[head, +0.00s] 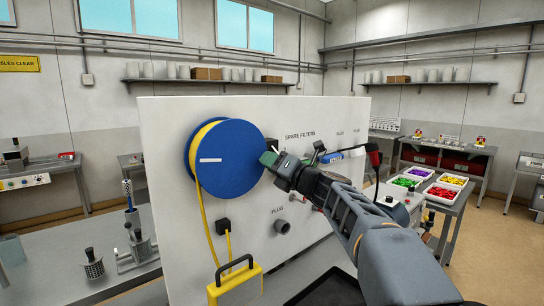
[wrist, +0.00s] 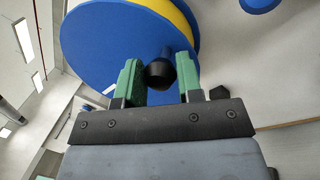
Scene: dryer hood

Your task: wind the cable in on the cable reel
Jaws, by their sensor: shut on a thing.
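The cable reel (head: 232,170) is a blue disc on the white panel, with yellow cable (head: 204,205) wound behind its face. A white mark lies on the left part of the face. The cable hangs down from the reel's left side towards a yellow block with a black handle (head: 235,280). My gripper (head: 271,158) is at the reel's right edge. In the wrist view, the green fingers of my gripper (wrist: 159,80) are on either side of the reel's black crank knob (wrist: 160,74), shut on it. The blue reel face (wrist: 100,45) fills the upper left there.
A grey bench (head: 95,270) with metal parts stands left. Trays of coloured pieces (head: 440,190) stand right.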

